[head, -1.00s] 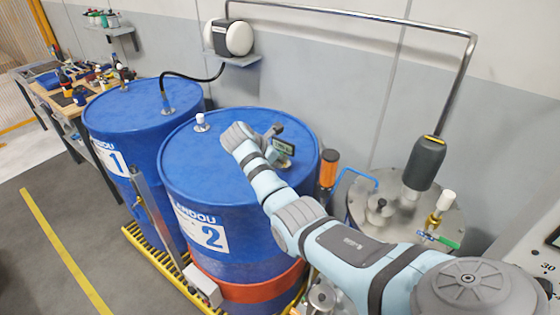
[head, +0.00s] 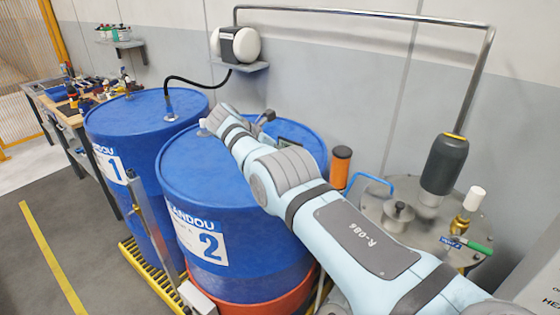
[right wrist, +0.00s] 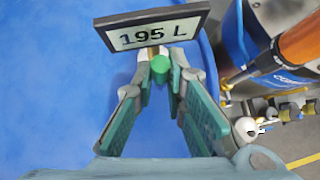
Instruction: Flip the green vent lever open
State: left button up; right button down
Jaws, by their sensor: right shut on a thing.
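Blue drum 2 (head: 205,225) stands in the middle of the head view. My right arm reaches over its top from the right, hiding the fingers there. In the right wrist view my right gripper (right wrist: 161,74) is shut on a round green lever end (right wrist: 160,68). This sits just below a display reading 195 L (right wrist: 153,35), above the blue drum top. The rest of the lever is mostly hidden, so I cannot tell its angle. Another green handle (head: 476,247) is on a brass valve on the metal lid at right. My left gripper is not in view.
Drum 1 (head: 150,120) stands left of drum 2. An orange cylinder (head: 340,165) and a metal lid (head: 390,208) with a dark nozzle (head: 444,165) are to the right. A bent pipe (head: 380,17) runs along the wall. Clear floor (head: 40,235) lies left.

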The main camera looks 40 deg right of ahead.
jog(key=c, duration=1.9)
grip_release()
jog(key=shift+f, duration=0.1)
jog(key=v, duration=1.2)
jog(key=shift+w, duration=0.1)
